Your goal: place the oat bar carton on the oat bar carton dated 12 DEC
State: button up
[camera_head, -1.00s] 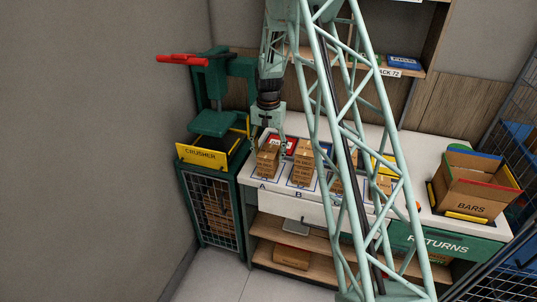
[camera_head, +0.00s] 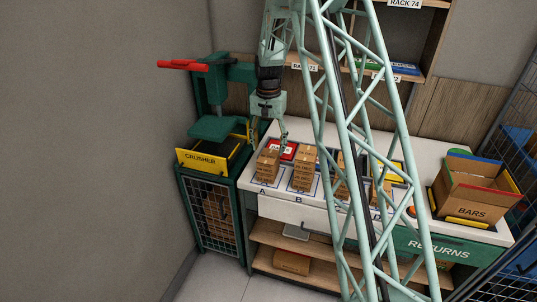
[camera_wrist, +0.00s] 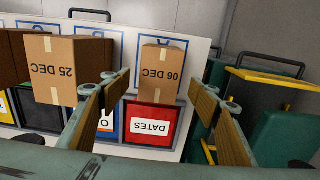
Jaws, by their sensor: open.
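Brown oat bar cartons stand in stacks on the white counter: the stack at A (camera_head: 267,165), the stack at B (camera_head: 303,170), one at C (camera_head: 341,185) and one at D (camera_head: 378,190), the last two partly behind my mast. In the wrist view a carton reads 06 DEC (camera_wrist: 160,75), upside down, and another at left reads 25 DEC (camera_wrist: 65,72). I cannot make out a 12 DEC date. My gripper (camera_head: 283,138) is near the back of stack A; in the wrist view my gripper (camera_wrist: 162,108) is open and empty, its fingers framing the 06 DEC carton, which is farther off.
A red DATES bin (camera_wrist: 150,127) sits beside the 06 DEC carton, and other coloured bins stand along the row. The green crusher (camera_head: 212,128) is at left. An open BARS box (camera_head: 475,192) stands at right on the counter. A shelf (camera_head: 350,75) hangs behind.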

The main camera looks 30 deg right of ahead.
jog(key=shift+r, duration=2.9)
jog(key=shift+s+a+r, duration=0.1)
notch_tip(320, 180, up, 15)
jog(key=n+t, duration=0.1)
jog(key=n, duration=0.1)
send_over(268, 157)
jog(key=s+a, duration=0.7)
jog(key=s, duration=0.1)
jog(key=s+a+r+n+t, duration=0.1)
jog(key=s+a+r, duration=0.35)
jog(key=s, duration=0.25)
jog(key=s+a+r+n, duration=0.2)
jog(key=s+a+r, duration=0.1)
jog(key=s+r, duration=0.35)
jog(key=s+a+n, duration=0.1)
jog(key=s+a, duration=0.1)
jog(key=s, duration=0.8)
jog(key=s+a+r+n+t, duration=0.1)
jog(key=s+a, duration=0.2)
jog(key=s, duration=0.8)
jog(key=s+a+r+n, duration=0.1)
jog(key=s+a+n, duration=0.1)
jog(key=s, duration=0.8)
jog(key=shift+s+a+r+t, duration=0.15)
jog(key=shift+s+a+t, duration=0.1)
jog(key=shift+a+t, duration=0.2)
